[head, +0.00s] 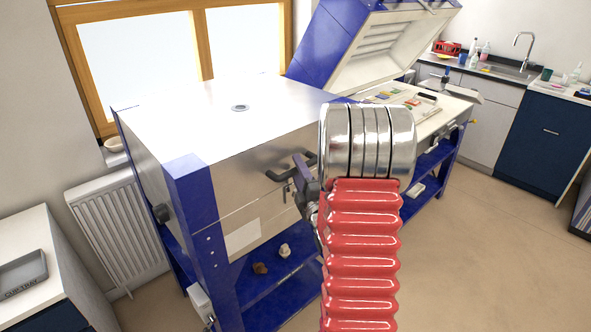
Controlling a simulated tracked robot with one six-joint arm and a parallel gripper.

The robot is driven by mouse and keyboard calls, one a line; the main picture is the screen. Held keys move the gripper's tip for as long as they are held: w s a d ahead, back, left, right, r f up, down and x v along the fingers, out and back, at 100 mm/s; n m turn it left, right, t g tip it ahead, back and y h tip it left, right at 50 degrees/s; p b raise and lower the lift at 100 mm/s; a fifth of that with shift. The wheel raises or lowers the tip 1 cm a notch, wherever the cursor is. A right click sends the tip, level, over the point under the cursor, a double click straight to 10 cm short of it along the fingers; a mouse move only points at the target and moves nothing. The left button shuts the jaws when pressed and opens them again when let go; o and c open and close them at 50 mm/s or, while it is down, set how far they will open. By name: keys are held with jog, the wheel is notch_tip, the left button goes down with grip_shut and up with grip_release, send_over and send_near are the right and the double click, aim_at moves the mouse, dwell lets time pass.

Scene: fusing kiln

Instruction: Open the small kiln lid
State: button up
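The small kiln (215,125) stands in front of me on a blue frame, with a white top and a steel front. Its lid (190,112) looks shut and lies flat. A dark bar handle (278,175) sticks out from the front, near its right end. My gripper (303,172) is at the right part of this handle, partly hidden behind my silver wrist and red arm sleeve. I cannot tell whether the fingers touch the handle or are closed around it.
A second kiln with a raised blue lid (325,45) stands behind, with coloured pieces on its bed. A radiator (120,232) and a white cabinet (35,240) are at left. Small objects (284,250) lie on the blue lower shelf. The floor (490,240) at right is clear.

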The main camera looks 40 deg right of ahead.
grip_shut()
dwell(0.3)
dwell(0.3)
